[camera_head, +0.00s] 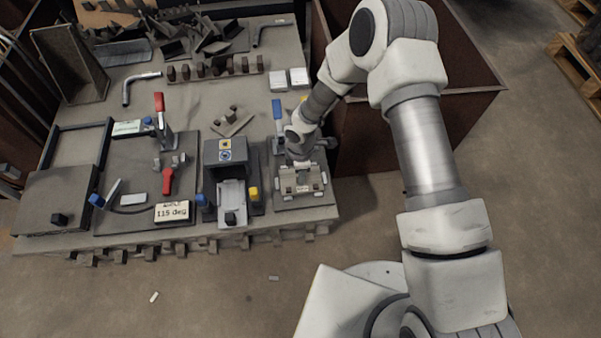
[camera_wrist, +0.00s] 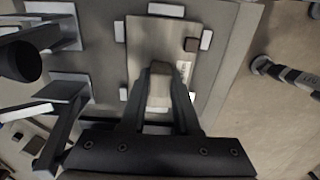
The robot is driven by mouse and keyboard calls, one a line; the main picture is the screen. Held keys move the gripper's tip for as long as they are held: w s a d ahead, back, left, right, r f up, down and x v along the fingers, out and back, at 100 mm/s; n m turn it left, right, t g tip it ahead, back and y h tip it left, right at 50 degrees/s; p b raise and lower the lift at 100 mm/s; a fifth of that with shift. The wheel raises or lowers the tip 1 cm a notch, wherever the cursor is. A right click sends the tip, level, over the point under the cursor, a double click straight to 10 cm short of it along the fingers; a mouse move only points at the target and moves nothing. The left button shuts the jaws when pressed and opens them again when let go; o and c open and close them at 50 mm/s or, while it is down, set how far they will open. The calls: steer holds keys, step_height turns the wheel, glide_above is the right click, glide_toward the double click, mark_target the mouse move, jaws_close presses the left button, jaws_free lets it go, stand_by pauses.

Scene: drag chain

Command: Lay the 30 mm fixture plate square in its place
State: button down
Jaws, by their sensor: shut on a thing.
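The fixture plate (camera_wrist: 147,45) is a flat grey-brown rectangle with a raised block (camera_wrist: 160,88) on it, seen in the wrist view. My gripper (camera_wrist: 163,75) is shut on this raised block. White locating blocks (camera_wrist: 206,39) stand around the plate's edges on a larger grey base (camera_wrist: 228,65). The plate looks nearly in line with them; whether it rests flat or hovers slightly I cannot tell. In the head view the plate (camera_head: 299,178) lies under my gripper (camera_head: 298,164) at the table's right front, partly hidden by my wrist.
A dark toggle clamp (camera_wrist: 40,38) stands left of the plate in the wrist view. In the head view a blue-handled clamp (camera_head: 277,112) is behind my gripper, and a dark bending fixture (camera_head: 225,152) is to its left. A brown bin (camera_head: 400,130) borders the table's right side.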

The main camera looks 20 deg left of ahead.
steer(key=c, duration=0.6)
jaws_free()
steer(key=shift+o, duration=0.2)
step_height(320, 180, up, 18)
steer(key=p, duration=0.6)
steer(key=shift+f, duration=0.25)
